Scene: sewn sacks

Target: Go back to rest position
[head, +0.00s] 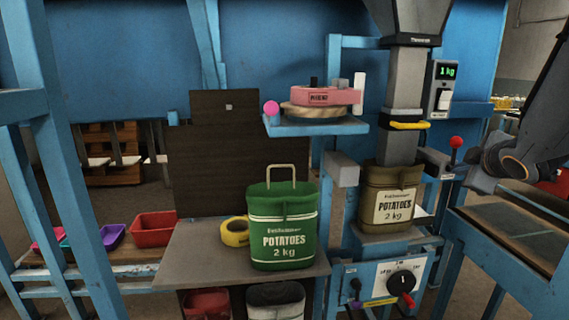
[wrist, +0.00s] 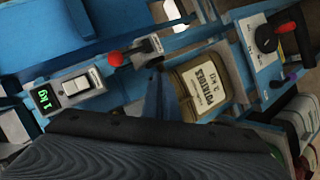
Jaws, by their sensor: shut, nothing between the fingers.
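My gripper (head: 480,180) is at the right in the head view, at the end of my dark arm. It is shut and empty, to the right of the red-knobbed lever (head: 456,143). Its fingertips are hard to make out. A green potato sack (head: 283,240) with a raised handle stands upright on the grey side table (head: 195,258).
A blue frame (head: 60,165) stands at the left. A display (head: 445,72) reads 1 kg. A pink device (head: 318,97) sits on a blue shelf. Yellow tape (head: 235,232) lies beside the green sack. A dial (head: 402,281) is below the spout. A blue-framed table (head: 520,235) stands under my arm.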

